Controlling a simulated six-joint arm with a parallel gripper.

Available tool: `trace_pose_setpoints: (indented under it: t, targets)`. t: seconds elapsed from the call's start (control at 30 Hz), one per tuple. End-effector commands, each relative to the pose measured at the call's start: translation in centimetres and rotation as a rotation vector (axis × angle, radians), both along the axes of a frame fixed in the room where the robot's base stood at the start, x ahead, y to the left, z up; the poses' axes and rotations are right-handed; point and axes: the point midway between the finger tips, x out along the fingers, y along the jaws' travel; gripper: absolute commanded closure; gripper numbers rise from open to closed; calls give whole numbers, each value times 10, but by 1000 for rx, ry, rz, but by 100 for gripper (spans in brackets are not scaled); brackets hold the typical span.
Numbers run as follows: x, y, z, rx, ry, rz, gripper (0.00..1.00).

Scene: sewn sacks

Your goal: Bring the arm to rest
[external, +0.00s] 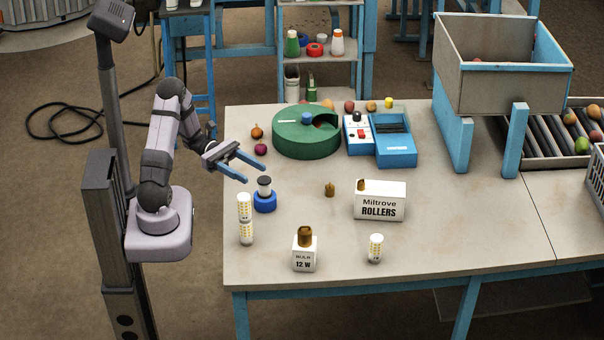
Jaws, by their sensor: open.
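My arm stands on its pedestal at the left edge of the table, its elbow raised and its forearm folded down to the right. My gripper (252,170) has two blue fingers spread apart with nothing between them. It is in the air near the table's left edge, and its height above the table is hard to tell. In the picture it lies just above a blue round base with a dark-topped jar (264,188), and below a purple onion-like item (261,149).
Near me are stacked white lamps (246,221), a bulb box (304,254), a rollers box (380,203) and another lamp (375,248). A green drum (292,141) and blue device (395,148) stand farther back. A hopper (490,75) rises at right. The table's (460,235) front right is clear.

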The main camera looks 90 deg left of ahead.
Motion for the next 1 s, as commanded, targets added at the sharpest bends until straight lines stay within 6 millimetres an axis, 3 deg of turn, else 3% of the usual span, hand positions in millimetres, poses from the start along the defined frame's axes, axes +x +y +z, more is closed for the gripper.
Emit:
trace_pose_setpoints:
  t: [0.6,1.0]
  targets:
    - [64,-65,2,-1,1,-3,48]
    - [75,-75,-3,0,0,0,48]
